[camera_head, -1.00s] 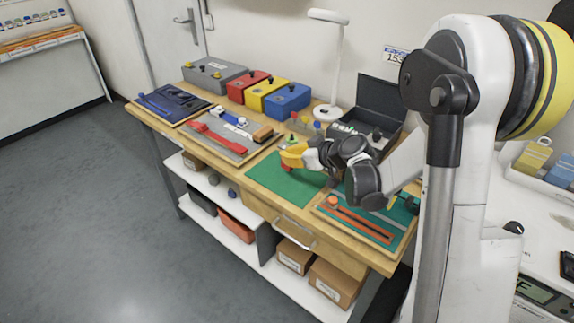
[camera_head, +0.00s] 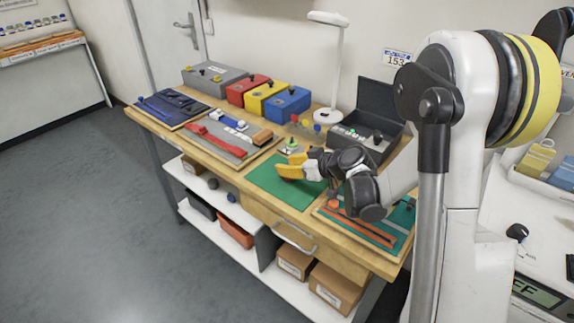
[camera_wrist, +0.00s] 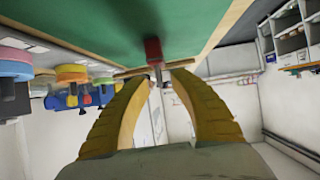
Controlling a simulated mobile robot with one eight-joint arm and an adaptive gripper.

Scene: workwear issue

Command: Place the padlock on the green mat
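The padlock (camera_wrist: 152,50) has a red body and a grey shackle. In the wrist view it is at the fingertips of my gripper (camera_wrist: 161,76), with the shackle between the two curved yellow fingers. The padlock is hidden there by the fingers. The mat fills the top of the wrist view, with a dark shadow beside the padlock. I cannot tell whether the padlock touches the mat.
A tray with orange strips (camera_head: 358,229) lies to the right. Behind are blue (camera_head: 287,103), yellow and red boxes, an open dark case (camera_head: 372,130), a lamp and small coloured knobs. The mat's front part is clear.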

